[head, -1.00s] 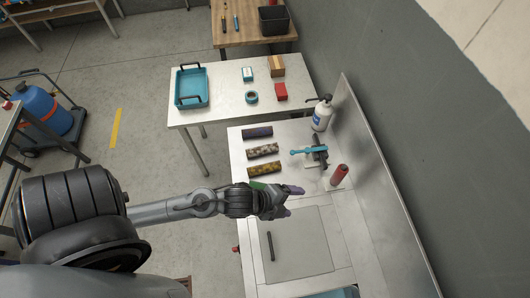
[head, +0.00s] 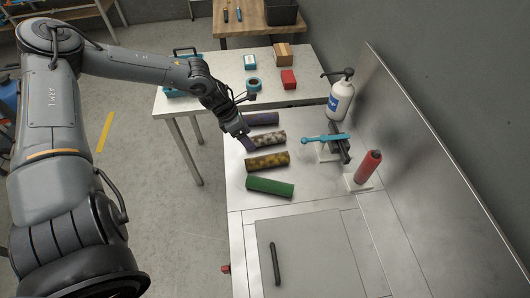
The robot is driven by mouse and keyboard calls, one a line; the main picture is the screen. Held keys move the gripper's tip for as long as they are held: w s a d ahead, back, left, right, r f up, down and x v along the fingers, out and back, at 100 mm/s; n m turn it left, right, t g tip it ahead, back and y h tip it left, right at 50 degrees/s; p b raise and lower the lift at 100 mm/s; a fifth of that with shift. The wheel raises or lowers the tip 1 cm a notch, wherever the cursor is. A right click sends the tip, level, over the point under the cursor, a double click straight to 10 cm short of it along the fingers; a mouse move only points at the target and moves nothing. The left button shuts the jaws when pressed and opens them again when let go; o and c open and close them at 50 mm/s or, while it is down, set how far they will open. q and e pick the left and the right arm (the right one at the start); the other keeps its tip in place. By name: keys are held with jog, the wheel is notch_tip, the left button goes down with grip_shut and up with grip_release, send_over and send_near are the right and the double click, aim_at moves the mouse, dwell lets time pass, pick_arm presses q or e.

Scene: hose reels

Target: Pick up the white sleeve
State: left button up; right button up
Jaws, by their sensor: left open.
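Several sleeves lie in a column on the metal bench. No plain white sleeve shows; the palest is a mottled white-and-brown sleeve (head: 269,139), second from the back. Behind it lies a dark blue-purple sleeve (head: 264,119), in front a mottled yellow-brown sleeve (head: 267,161), then a green sleeve (head: 270,187). My left gripper (head: 246,143) has purplish fingertips and is open at the left end of the mottled white sleeve; I cannot tell whether it touches. The gripper partly hides the left ends of the two back sleeves. My right gripper is not in view.
A white pump bottle (head: 341,98) and a red cylinder (head: 368,166) stand near the metal backsplash (head: 440,170). A white table (head: 220,90) adjoins behind.

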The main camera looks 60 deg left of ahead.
pick_arm(q)
jog(key=y+b, duration=0.1)
jog(key=b, duration=0.1)
send_near(255, 138)
jog(key=shift+s+d+f, duration=0.1)
jog(key=shift+d+f, duration=0.05)
jog(key=shift+d, duration=0.2)
jog(key=shift+a+b, duration=0.15)
jog(key=shift+b, duration=0.2)
jog(key=shift+y, duration=0.3)
jog(key=shift+b+x, duration=0.75)
jog(key=shift+x, duration=1.75)
jog(key=shift+b+x, duration=0.65)
jog(key=shift+x, duration=0.95)
jog(key=shift+b+x, duration=0.35)
jog(key=shift+x, duration=0.65)
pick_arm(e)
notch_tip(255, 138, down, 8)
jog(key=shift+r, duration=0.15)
pick_arm(q)
jog(key=c, duration=1.1)
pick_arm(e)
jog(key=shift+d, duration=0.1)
